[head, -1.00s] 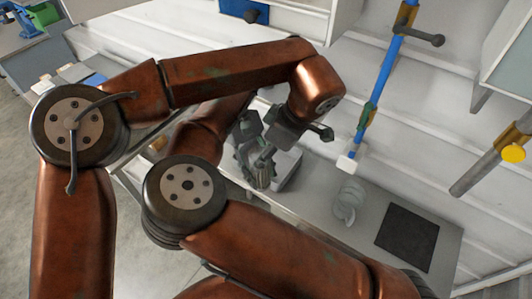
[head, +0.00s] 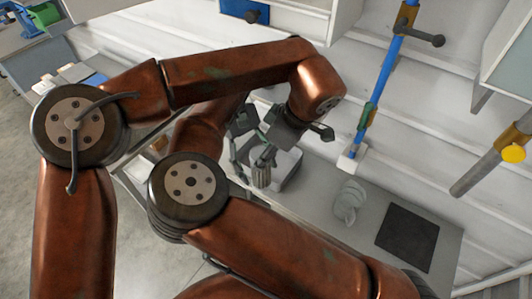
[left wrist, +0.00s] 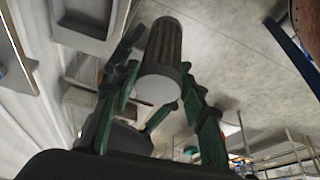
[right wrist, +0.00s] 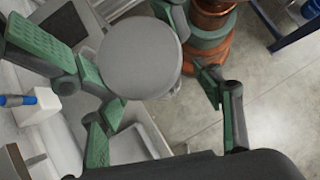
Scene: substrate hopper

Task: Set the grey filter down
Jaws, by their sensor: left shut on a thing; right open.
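The grey filter (head: 261,176) is a ribbed cylinder above the bench in the head view. It also shows in the left wrist view, with ribbed side and flat pale end (left wrist: 158,90). My left gripper (left wrist: 160,60) is shut on it; in the head view this gripper (head: 266,156) comes down from above. My right gripper (head: 238,152) is open just left of the filter. In the right wrist view a round grey face (right wrist: 140,58), apparently the filter's end, is close in front of the open fingers (right wrist: 150,85). Whether they touch it is unclear.
A pale box-shaped unit (head: 288,165) is behind the filter. A grey rounded object (head: 348,200) and a dark square mat (head: 408,237) lie to the right on the bench. A blue pole (head: 380,75) with a white foot stands behind. Bare bench shows between the grey object and mat.

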